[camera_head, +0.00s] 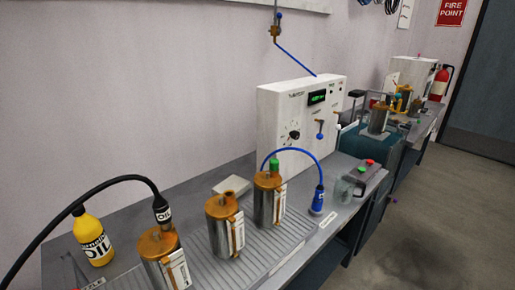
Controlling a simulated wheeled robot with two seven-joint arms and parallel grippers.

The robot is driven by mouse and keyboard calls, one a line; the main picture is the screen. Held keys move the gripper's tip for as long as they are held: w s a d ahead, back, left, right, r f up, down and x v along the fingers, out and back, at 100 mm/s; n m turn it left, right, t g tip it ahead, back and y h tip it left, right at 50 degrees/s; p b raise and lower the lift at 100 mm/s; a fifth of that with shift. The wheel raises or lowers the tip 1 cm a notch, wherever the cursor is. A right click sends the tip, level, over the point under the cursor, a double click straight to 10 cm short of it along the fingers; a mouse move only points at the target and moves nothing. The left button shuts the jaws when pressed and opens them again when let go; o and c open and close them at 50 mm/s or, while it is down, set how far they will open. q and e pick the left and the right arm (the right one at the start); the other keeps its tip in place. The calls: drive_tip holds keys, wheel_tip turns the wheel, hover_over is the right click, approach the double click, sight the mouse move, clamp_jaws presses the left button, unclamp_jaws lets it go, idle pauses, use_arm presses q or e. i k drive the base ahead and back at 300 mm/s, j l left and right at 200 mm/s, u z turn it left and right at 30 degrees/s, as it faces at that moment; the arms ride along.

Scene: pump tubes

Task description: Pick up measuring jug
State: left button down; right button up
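A clear grey jug (344,189), which looks like the measuring jug, stands upright near the front right edge of the bench (205,176), right of the blue nozzle. It is small and see-through here, so its markings and handle cannot be made out well. Neither of my grippers is in view.
Several metal pump cylinders with orange tops (225,226) stand on the ribbed tray. A black hose ends at an oil nozzle (161,209) on the left one. A yellow oil bottle (93,240), white control box (299,117) and blue nozzle (317,200) are nearby. Floor (435,215) is clear at right.

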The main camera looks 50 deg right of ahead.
sight(343, 189)
drive_tip(key=z, duration=2.4)
